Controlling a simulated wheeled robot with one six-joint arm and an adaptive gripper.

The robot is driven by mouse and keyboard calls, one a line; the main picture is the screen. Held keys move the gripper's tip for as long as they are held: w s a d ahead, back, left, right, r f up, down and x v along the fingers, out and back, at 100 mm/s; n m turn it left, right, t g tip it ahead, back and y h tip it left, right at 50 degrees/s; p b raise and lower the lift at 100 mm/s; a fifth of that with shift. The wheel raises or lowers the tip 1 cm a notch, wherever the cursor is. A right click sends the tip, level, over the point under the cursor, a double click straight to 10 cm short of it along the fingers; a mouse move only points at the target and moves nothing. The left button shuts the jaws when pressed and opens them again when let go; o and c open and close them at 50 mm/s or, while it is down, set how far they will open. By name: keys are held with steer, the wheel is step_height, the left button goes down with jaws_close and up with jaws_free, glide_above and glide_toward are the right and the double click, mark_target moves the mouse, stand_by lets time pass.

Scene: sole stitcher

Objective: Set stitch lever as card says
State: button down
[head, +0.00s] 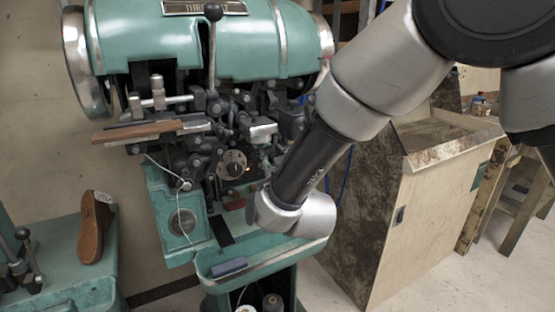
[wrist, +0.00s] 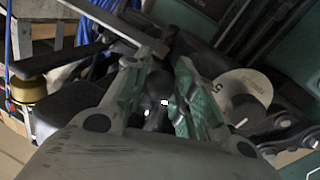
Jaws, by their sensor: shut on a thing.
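My gripper (wrist: 158,100) is in the wrist view, its two green-padded fingers closed around a dark rounded knob (wrist: 158,83), which looks like the stitch lever's end. A pale round dial (wrist: 240,93) with a figure 5 is just right of the fingers. In the head view a round dial (head: 232,163) sits on the front of the green stitching machine (head: 155,37). My wrist is low in front of the machine and hides the fingers and the held knob there. A small pale tag (head: 104,197) is on the shoe at left; any writing is unreadable.
A brown shoe (head: 92,232) stands on a green bench (head: 68,275) at left. A tall lever with a black ball (head: 213,12) rises from the machine. A wooden cabinet (head: 370,230) stands close on the right. A blue block (head: 229,266) lies on the machine's lower tray.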

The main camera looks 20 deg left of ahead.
steer(key=c, duration=1.1)
jaws_free()
steer(key=shift+a, duration=0.1)
steer(key=shift+c, duration=0.2)
steer(key=shift+s, duration=0.1)
steer(key=v, duration=1.2)
